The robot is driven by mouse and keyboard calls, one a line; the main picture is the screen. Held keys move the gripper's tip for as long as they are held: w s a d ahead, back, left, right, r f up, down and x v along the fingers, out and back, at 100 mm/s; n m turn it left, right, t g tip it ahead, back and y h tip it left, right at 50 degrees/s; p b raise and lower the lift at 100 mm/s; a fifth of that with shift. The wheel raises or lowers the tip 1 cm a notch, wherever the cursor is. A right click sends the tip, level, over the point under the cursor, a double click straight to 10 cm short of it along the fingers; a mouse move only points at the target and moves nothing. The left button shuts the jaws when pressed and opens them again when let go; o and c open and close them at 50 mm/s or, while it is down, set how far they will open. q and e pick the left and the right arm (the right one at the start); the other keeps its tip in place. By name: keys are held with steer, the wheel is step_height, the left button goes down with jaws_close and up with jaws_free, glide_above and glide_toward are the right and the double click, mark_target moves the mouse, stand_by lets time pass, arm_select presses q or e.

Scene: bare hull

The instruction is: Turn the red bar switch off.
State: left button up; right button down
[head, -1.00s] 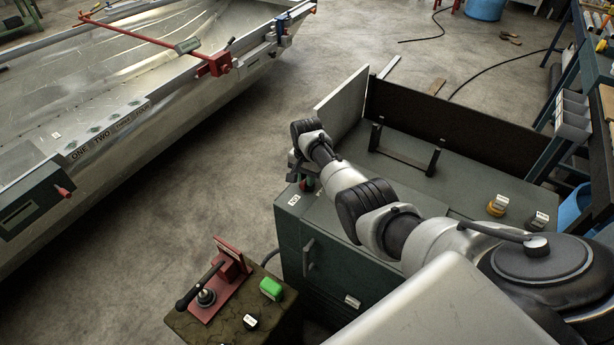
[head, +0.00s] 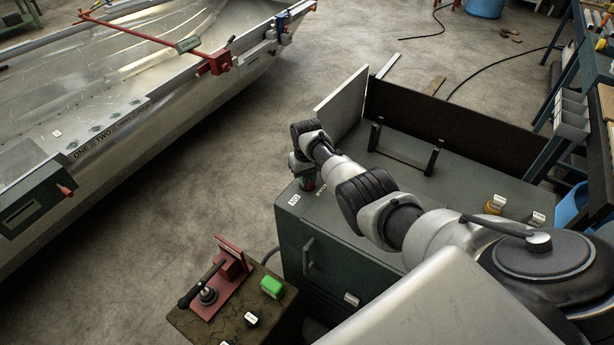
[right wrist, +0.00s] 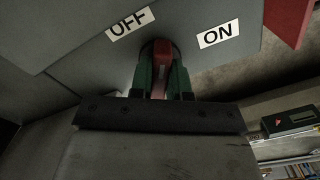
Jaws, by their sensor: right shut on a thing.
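The red bar switch (right wrist: 161,56) shows in the right wrist view, on a grey panel face of the cabinet. A white OFF label (right wrist: 130,23) is up and to the left of it, and a white ON label (right wrist: 218,33) is to its right. My right gripper (right wrist: 160,75) has its green fingers on both sides of the red bar and is shut on it. In the head view, my right gripper (head: 307,182) is at the cabinet's left front corner, mostly hidden by my wrist. I cannot tell clearly which label the bar points to. My left gripper is not in view.
The green cabinet (head: 290,240) has a raised grey panel (head: 342,105) and a black handle (head: 403,150) behind my arm. A small stand (head: 190,318) with a red lever unit and a green button (head: 272,286) stands in front. A metal hull (head: 150,120) lies left, with free floor between.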

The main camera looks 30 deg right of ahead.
steer(key=n, duration=0.6)
steer(key=shift+n, duration=0.3)
stand_by(0.4)
steer(key=c, duration=1.1)
jaws_free()
steer(key=shift+r, duration=0.35)
step_height(320, 180, up, 10)
steer(key=shift+r+p, duration=0.1)
steer(key=shift+p, duration=0.5)
